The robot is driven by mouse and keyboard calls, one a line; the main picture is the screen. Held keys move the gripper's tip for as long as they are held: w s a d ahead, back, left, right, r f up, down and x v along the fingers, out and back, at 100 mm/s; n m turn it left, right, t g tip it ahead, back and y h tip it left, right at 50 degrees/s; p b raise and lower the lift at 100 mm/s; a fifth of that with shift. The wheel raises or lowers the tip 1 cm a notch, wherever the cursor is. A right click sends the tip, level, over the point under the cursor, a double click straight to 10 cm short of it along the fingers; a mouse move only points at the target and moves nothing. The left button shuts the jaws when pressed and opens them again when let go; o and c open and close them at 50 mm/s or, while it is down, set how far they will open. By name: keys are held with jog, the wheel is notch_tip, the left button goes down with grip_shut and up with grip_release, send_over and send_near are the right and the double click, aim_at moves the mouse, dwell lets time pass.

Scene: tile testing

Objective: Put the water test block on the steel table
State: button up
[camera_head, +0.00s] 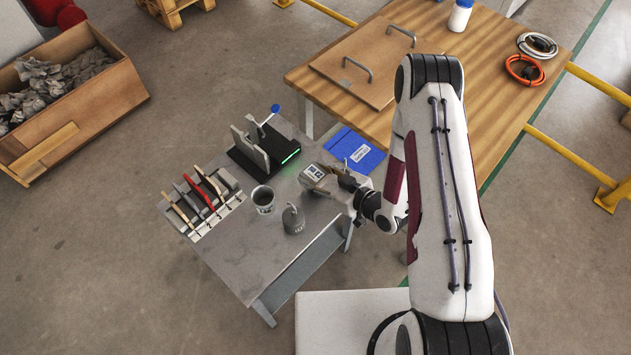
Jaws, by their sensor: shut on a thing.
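The steel table (238,262) is a low grey table in the middle of the head view. My gripper (325,184) is over its right end, reaching in from the right. It is shut on a small pale block with a dark-marked label (313,172), which looks like the water test block. The gripper's wrist partly hides the block. I cannot tell whether the block touches the tabletop or is held just above it.
A blue folder (356,151) lies behind the gripper. The table's front left is bare. A wooden workbench (470,60) stands behind.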

aim_at(322, 186)
jog(key=shift+f, duration=2.05)
jog(key=shift+f, duration=0.15)
jog(key=o, duration=1.4)
jog(key=shift+d, duration=0.1)
jog(key=shift+v, duration=5.95)
jog(key=shift+r, duration=0.2)
